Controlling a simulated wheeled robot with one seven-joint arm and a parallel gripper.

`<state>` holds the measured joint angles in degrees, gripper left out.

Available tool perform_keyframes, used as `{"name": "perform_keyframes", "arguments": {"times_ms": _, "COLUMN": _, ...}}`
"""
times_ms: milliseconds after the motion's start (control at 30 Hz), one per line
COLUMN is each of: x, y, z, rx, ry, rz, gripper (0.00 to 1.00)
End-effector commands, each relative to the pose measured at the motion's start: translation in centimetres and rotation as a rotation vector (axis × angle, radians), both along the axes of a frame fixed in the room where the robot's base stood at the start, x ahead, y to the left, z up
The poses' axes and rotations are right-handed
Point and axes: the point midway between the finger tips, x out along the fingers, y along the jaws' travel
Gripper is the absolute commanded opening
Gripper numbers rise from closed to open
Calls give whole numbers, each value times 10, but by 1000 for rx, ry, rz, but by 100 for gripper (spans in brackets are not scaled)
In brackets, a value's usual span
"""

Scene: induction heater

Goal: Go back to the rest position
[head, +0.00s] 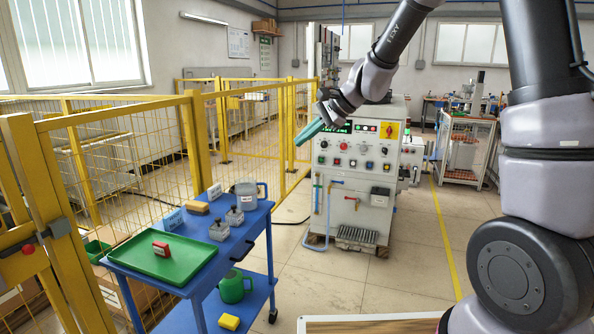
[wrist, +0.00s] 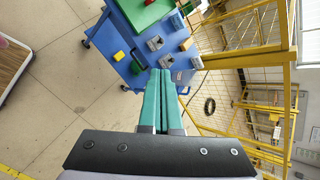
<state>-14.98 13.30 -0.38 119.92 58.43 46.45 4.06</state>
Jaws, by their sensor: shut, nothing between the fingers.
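My gripper (head: 309,132) is up in the air in the head view, in front of the upper left part of the white induction heater cabinet (head: 352,205). Its teal fingers point down and to the left. In the wrist view the two fingers of my gripper (wrist: 162,75) lie together with nothing between them. They are apart from the blue cart (head: 190,248), which is lower and to the left in the head view and beyond the fingertips in the wrist view.
The cart carries a green tray (head: 145,258) with a red block (head: 161,249), a grey mug (head: 246,195) and small grey blocks. A green mug (head: 232,288) and yellow block (head: 229,322) are on its lower shelf. A yellow fence (head: 196,150) stands left. Floor right of the cart is clear.

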Motion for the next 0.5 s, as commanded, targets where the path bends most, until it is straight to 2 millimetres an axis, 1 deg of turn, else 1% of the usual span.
{"name": "perform_keyframes", "arguments": {"times_ms": 33, "x": -13, "y": -16, "z": 21, "rx": -28, "ry": -52, "rz": 26, "gripper": 0}}
{"name": "perform_keyframes", "arguments": {"times_ms": 100, "x": -33, "y": -36, "z": 42, "rx": -79, "ry": -114, "rz": 68, "gripper": 0}}
{"name": "perform_keyframes", "arguments": {"times_ms": 167, "x": -51, "y": -54, "z": 57, "rx": -129, "ry": -167, "rz": 101, "gripper": 0}}
{"name": "perform_keyframes", "arguments": {"times_ms": 200, "x": -63, "y": -66, "z": 66, "rx": -162, "ry": -202, "rz": 122, "gripper": 0}}
{"name": "perform_keyframes", "arguments": {"times_ms": 333, "x": -104, "y": -106, "z": 90, "rx": -283, "ry": -307, "rz": 182, "gripper": 0}}
{"name": "perform_keyframes", "arguments": {"times_ms": 467, "x": -146, "y": -144, "z": 105, "rx": -422, "ry": -405, "rz": 230, "gripper": 0}}
{"name": "perform_keyframes", "arguments": {"times_ms": 500, "x": -159, "y": -156, "z": 107, "rx": -467, "ry": -433, "rz": 243, "gripper": 0}}
